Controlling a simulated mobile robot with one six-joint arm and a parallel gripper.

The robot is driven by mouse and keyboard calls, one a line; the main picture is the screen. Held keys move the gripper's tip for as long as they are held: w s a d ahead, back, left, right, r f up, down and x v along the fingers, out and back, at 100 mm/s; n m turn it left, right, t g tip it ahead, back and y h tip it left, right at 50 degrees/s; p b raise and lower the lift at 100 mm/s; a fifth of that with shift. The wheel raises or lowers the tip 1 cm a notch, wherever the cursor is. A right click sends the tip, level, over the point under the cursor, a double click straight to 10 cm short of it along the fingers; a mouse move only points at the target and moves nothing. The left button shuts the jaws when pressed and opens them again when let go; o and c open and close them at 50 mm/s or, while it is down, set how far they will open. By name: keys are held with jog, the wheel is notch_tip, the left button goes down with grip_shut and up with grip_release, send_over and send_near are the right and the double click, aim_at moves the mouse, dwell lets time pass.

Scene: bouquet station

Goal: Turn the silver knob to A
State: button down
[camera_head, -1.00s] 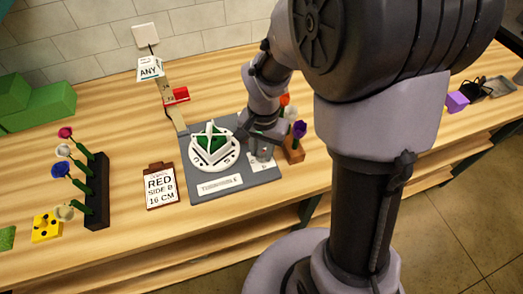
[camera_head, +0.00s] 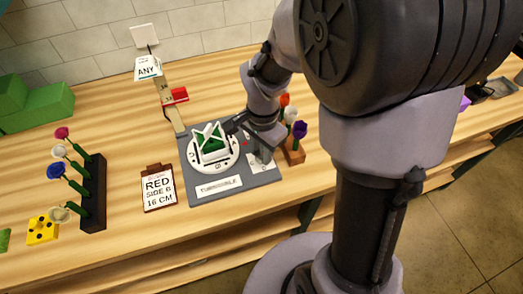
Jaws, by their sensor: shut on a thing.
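My gripper (camera_head: 261,150) is low over the right side of a grey base plate (camera_head: 185,185). It is shut on what looks like the silver knob, beside a small white label (camera_head: 260,167). The gripper covers most of the knob, so its pointer and the letters around it cannot be read. A round white turntable (camera_head: 199,169) sits on the plate just left of the gripper. It carries a white frame with a green block (camera_head: 211,142). A label (camera_head: 219,187) lies on the plate in front of the turntable.
A brown block with flowers (camera_head: 293,156) stands close right of the gripper. A clipboard card (camera_head: 158,188) reads RED, SIDE B, 16 CM. A dark flower rack (camera_head: 93,195) and a yellow block (camera_head: 42,230) are at left. A wooden ruler with a red piece (camera_head: 179,95) stands behind.

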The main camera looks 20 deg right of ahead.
jog(key=c, duration=1.1)
grip_release()
jog(key=shift+r, duration=0.1)
notch_tip(320, 180, up, 17)
jog(key=p, duration=0.7)
jog(key=shift+s, duration=0.2)
jog(key=shift+d+r, duration=0.1)
jog(key=s+a+r+n+t+y+b, duration=0.1)
jog(key=s+a+n+t+b, duration=0.1)
jog(key=s+n, duration=0.2)
jog(key=s+a+r+n+t+b, duration=0.1)
jog(key=s+a+n+t+b, duration=0.1)
jog(key=s, duration=0.7)
jog(key=shift+a+n+t+y+b, duration=0.2)
jog(key=shift+n+t+y+b, duration=0.2)
jog(key=shift+n+t, duration=0.5)
